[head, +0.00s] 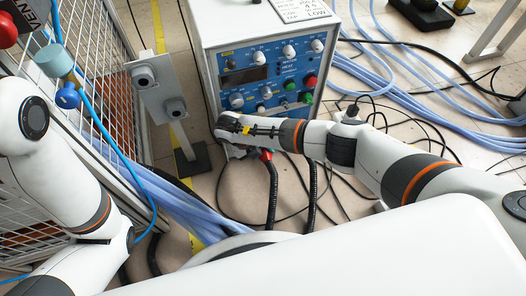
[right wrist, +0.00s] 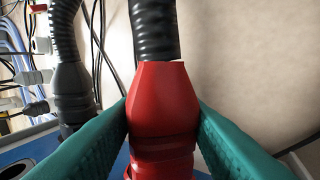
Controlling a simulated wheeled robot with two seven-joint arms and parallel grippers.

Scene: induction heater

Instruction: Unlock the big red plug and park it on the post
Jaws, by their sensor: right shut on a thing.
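The big red plug (right wrist: 163,105) fills the middle of the right wrist view, with a black corrugated cable (right wrist: 154,30) leaving its narrow end. My right gripper (right wrist: 164,125) is shut on it, one teal finger against each side. Its wide end points to the blue panel (right wrist: 40,148); the joint is hidden. In the head view only a bit of the red plug (head: 266,155) shows below my right gripper (head: 248,140), at the heater's front. The grey post (head: 160,95) with two holders stands left of the heater on a black base. My left gripper is out of view.
A black plug (right wrist: 74,95) with its own corrugated cable stands left of the red one. The heater cabinet (head: 215,30) has knobs and buttons above my right gripper. A wire mesh fence (head: 105,60) is at the left. Blue hoses (head: 410,85) and black cables lie on the floor.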

